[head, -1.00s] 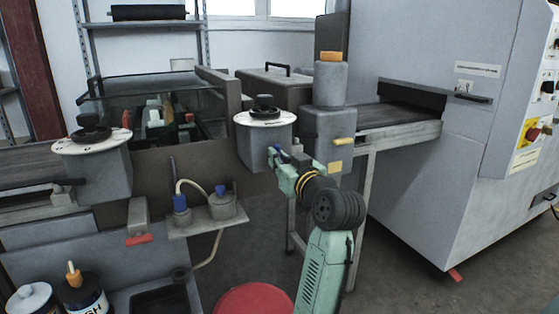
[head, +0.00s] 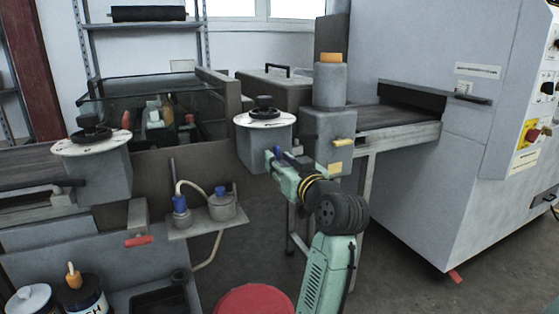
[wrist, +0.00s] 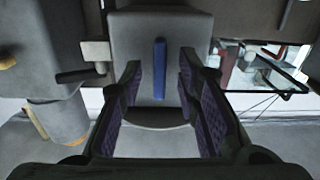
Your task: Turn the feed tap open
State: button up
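A slim blue lever (wrist: 160,68), which looks like the feed tap's handle, stands upright in the wrist view on the front of a grey box. The box (head: 264,150) has a white dial plate and a black handwheel on top in the head view. My gripper (wrist: 160,88) is open, with its purple-padded fingers apart on either side of the lever's line. The lever appears ahead of the fingers, and I cannot tell whether it is between the tips. In the head view my gripper (head: 272,162) is close to the box front, and its fingers are small there.
A grey column (head: 330,85) with an orange top and a yellow lever (head: 343,142) stands just right. A shelf (head: 205,225) with blue-topped parts and a hose is at lower left. A red round top (head: 254,300) is below my arm. Open floor lies right of my arm.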

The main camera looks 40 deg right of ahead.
jog(key=v, duration=1.1)
jog(key=shift+a, duration=0.1)
